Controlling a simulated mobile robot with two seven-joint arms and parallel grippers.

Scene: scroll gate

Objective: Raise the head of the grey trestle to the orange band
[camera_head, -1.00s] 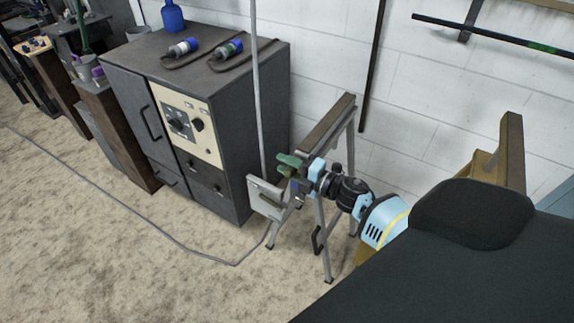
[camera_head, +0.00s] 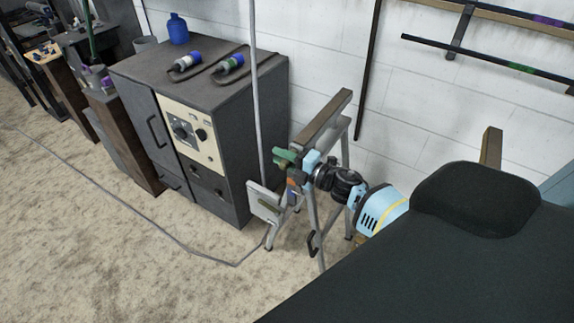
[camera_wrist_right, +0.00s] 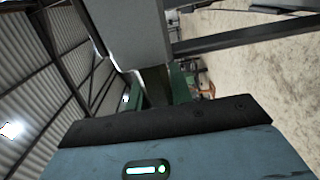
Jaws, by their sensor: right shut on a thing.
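The grey trestle stands against the wall in the head view, with splayed grey legs and a brown wooden head (camera_head: 328,115). My right gripper (camera_head: 284,159), with green fingers, is at the near end of the head and shut on part of the trestle. In the right wrist view a grey piece (camera_wrist_right: 125,35) stands in front of the green fingers (camera_wrist_right: 155,88); the exact grip is partly hidden. A small orange patch (camera_head: 291,183) shows just below the gripper; I cannot tell clearly whether it is the band. My left gripper is not in view.
A dark cabinet (camera_head: 215,180) stands left of the trestle, with two plugs on top. A thin grey pole (camera_head: 256,95) rises beside it. A pale plate (camera_head: 264,202) is low by the trestle. A cable (camera_head: 180,242) crosses the floor.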

